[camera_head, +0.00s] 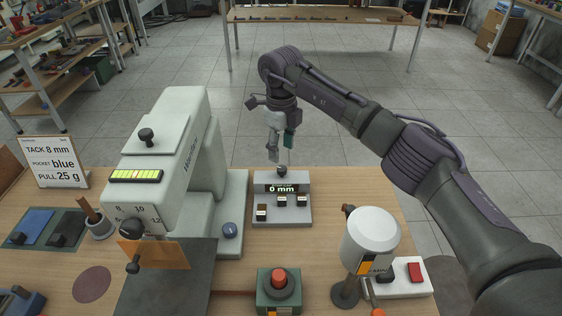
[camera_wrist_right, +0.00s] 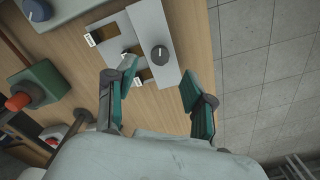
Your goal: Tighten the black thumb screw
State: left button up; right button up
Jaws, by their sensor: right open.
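A grey block with a lit display reading 0 mm (camera_head: 266,212) stands on the table right of the press. A small black knob (camera_head: 282,171) is at its back edge; it also shows as a round black knob with a pale mark in the right wrist view (camera_wrist_right: 160,52). My right gripper (camera_head: 281,157) is open and empty above this knob, its fingers pointing down. In the right wrist view, the open fingers (camera_wrist_right: 157,78) have the knob just beyond them, between their tips. The frames do not show contact. The press also has black knobs (camera_head: 147,136). My left gripper is not in view.
The pale green press (camera_head: 183,150) stands close left of the block. A red button on a green box (camera_head: 279,282) is in front. A white cylinder on a stand (camera_head: 371,240) and a white switch box (camera_head: 410,285) are at right. The table's far edge lies just behind the block.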

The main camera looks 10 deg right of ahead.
aim_at(281, 168)
notch_tip(281, 168, down, 4)
jog(key=shift+f, duration=1)
jog(key=shift+c, duration=0.3)
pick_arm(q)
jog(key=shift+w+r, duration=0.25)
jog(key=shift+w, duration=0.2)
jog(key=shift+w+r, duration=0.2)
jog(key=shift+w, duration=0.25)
pick_arm(e)
grip_shut()
